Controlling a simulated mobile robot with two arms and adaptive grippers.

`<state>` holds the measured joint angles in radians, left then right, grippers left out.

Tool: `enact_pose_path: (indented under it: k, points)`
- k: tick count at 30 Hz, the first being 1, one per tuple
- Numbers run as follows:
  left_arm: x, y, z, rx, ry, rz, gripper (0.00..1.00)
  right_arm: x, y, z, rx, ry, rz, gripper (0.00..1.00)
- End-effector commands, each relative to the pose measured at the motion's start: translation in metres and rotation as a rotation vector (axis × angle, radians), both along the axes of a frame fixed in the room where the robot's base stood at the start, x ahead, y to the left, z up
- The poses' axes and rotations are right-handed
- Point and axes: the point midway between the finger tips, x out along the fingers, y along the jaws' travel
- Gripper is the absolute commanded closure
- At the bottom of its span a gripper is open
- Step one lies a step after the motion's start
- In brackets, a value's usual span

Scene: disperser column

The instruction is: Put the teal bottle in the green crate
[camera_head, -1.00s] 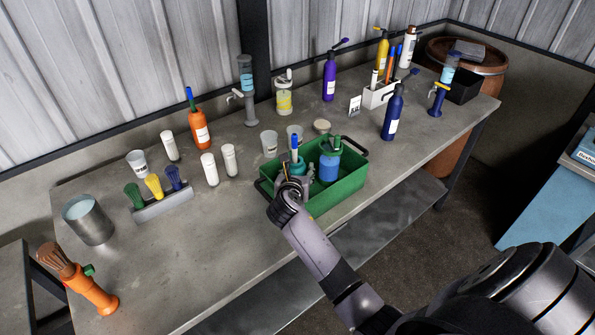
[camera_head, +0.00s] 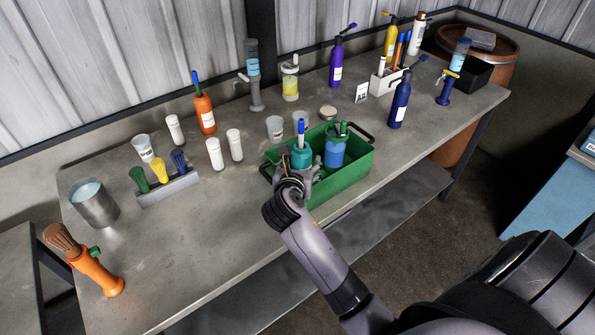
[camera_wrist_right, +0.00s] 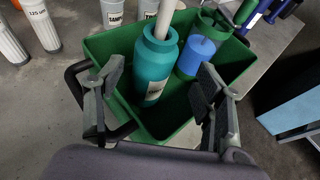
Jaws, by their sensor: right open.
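The teal bottle (camera_head: 301,156) stands upright inside the left part of the green crate (camera_head: 345,181), with a blue-capped stick rising from its top. In the right wrist view the teal bottle (camera_wrist_right: 155,66) shows a label and sits within the crate walls (camera_wrist_right: 110,42). My right gripper (camera_head: 297,179) is at the crate's near left side. In the wrist view its fingers (camera_wrist_right: 160,98) are spread apart, with the bottle beyond and between them and visible gaps on both sides. The bottle's base is partly hidden. My left gripper is not in view.
A blue container with a green top (camera_head: 335,150) stands in the crate's right part. Cups (camera_head: 275,128) and white bottles (camera_head: 234,145) stand behind and left of the crate. A navy bottle (camera_head: 400,104) stands to the right.

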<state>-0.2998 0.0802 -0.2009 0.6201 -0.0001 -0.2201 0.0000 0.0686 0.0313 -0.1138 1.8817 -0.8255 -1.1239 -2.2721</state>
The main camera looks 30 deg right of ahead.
Motion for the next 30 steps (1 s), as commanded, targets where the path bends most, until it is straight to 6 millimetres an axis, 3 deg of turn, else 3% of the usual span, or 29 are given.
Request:
enact_pose_path:
  k: [9,30]
  points:
    - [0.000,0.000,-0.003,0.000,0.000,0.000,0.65,-0.028,0.025,0.016,0.002,-0.001,0.000,0.37]
    - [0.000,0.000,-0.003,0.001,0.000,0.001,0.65,-0.030,0.026,0.017,0.001,-0.001,-0.001,0.37]
